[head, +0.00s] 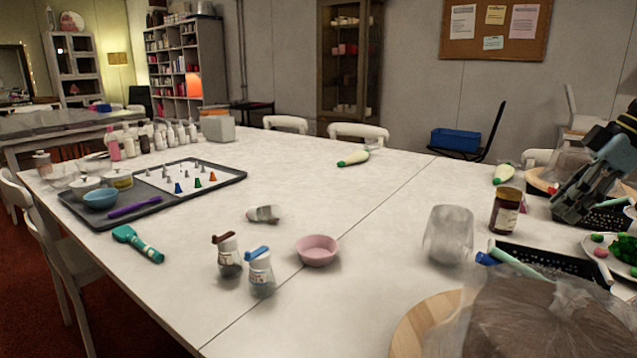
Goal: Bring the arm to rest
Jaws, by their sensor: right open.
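My right gripper (572,203) is at the right edge of the head view, with its dark arm coming in from the right. It is open and points down over the right part of the white table (365,225). I see nothing held in it. It is close to a black tray and a wooden turntable (541,181), and I cannot tell whether it touches either. My left gripper is out of view.
A plastic-covered brown cake (545,318) stands by a wooden board (412,327) in front. A dark jar (506,212) and clear glass jar (448,237) stand left of my gripper. A pink bowl (318,250) sits mid-table. The table's far middle is mostly clear.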

